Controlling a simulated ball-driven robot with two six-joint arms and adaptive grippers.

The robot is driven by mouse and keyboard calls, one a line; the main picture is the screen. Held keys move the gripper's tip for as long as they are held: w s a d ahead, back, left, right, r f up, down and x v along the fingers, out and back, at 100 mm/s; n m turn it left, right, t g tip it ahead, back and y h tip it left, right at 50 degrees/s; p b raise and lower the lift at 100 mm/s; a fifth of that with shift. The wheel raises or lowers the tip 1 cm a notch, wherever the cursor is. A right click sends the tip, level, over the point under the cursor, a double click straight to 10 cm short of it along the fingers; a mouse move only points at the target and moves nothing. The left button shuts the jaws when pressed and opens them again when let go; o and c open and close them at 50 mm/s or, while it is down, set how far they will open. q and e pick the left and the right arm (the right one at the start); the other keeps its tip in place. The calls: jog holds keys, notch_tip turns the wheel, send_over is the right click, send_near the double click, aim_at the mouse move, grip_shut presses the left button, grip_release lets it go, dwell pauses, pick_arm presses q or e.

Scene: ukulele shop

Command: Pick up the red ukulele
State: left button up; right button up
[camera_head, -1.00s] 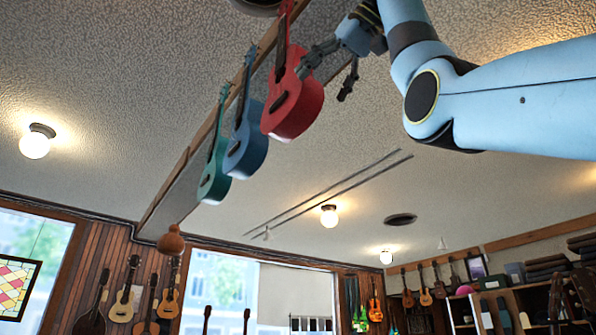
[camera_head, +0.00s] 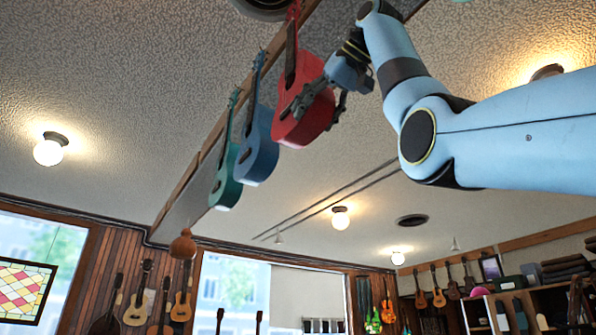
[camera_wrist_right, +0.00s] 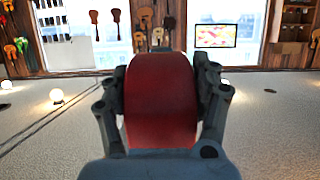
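The red ukulele (camera_head: 311,122) hangs by its neck from the overhead wooden rail, at the right end of a row of three. My right gripper (camera_head: 314,112) is at its body in the head view, one finger across the face and the other on the far side. In the right wrist view the red body (camera_wrist_right: 161,100) fills the space between the widely spread fingers of my right gripper (camera_wrist_right: 160,88). I see no clear gap at either side, and contact is uncertain. My left gripper is not in view.
A blue ukulele (camera_head: 258,146) hangs close to the left of the red one, and a teal ukulele (camera_head: 226,178) hangs beyond it. The wooden rail (camera_head: 212,138) runs along the ceiling above them. A round lamp (camera_head: 48,151) is on the ceiling at left.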

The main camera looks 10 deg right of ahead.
jog(key=c, duration=0.9)
jog(key=shift+c, duration=0.9)
jog(key=shift+r, duration=0.15)
